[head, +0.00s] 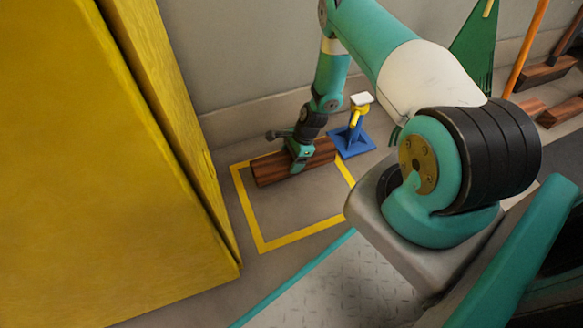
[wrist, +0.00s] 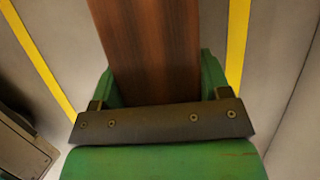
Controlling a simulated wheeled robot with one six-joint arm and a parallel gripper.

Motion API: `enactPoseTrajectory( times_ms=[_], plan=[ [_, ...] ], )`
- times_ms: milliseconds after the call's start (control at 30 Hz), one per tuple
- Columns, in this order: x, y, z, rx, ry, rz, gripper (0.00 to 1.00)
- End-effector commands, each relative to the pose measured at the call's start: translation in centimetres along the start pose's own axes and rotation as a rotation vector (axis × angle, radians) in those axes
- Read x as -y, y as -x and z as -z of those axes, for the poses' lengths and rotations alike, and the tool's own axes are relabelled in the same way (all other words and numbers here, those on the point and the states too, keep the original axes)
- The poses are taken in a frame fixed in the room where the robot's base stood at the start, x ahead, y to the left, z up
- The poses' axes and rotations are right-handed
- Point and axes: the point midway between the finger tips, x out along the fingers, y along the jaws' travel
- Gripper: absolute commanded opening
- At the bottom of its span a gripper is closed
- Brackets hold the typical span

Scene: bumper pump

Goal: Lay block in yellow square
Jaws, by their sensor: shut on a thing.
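The block (head: 271,167) is a long reddish-brown wooden bar, seen near the back edge of the yellow square (head: 292,235), which is taped on the floor. My gripper (head: 300,157) is shut on the block around its middle. In the wrist view the block (wrist: 150,45) runs between the green fingers, with yellow tape (wrist: 236,45) on both sides. The block lies level across the back part of the square. I cannot tell whether it touches the floor. Its right end reaches near the square's back right corner, and my gripper hides part of its middle.
A blue stand with a yellow post and white top (head: 357,120) is just right of the block. A tall yellow cabinet (head: 110,170) rises at the left. The grey wall is behind. More wooden blocks (head: 545,73) lie at the far right. The front of the square is clear.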

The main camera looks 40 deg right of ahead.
Motion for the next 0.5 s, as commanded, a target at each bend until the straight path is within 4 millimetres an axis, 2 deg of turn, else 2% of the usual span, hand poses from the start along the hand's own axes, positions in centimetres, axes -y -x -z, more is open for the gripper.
enactPoseTrajectory(
  times_ms=[100, 200, 500],
  plan=[
    [-0.1, -2.2, 0.9, 0.001, 0.0, -0.001, 0.22],
    [0.0, -3.2, 1.3, 0.001, 0.0, 0.0, 0.22],
    [0.0, -3.1, 1.3, 0.001, 0.0, 0.0, 0.22]
  ],
)
